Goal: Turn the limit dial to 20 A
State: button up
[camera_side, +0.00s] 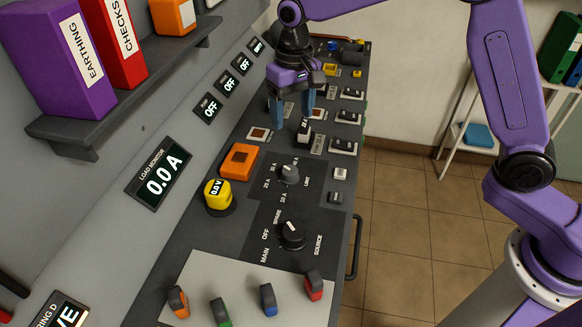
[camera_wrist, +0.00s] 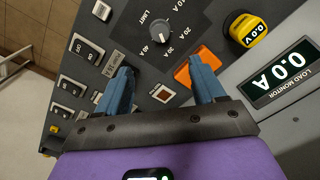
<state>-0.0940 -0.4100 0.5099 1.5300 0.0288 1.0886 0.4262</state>
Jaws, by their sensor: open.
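The 20 A label (camera_side: 270,183) is left of the dial in the side view. My gripper (camera_side: 293,116) is open and empty, its blue fingers pointing down over the panel beyond the dial. In the wrist view its fingertips (camera_wrist: 160,72) are apart from the dial.
The source dial (camera_side: 292,236) is nearer the camera. An orange square block (camera_side: 240,161) and a yellow 0.0 V meter (camera_side: 218,194) stand left of the limit dial. Several switches (camera_side: 343,147) line the panel beyond. The load monitor (camera_side: 159,174) reads 0.0 A.

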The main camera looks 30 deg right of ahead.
aim_at(291, 171)
jog(key=f, duration=1.6)
jog(key=shift+a+f, duration=0.2)
jog(key=shift+f, duration=0.1)
jog(key=c, duration=1.1)
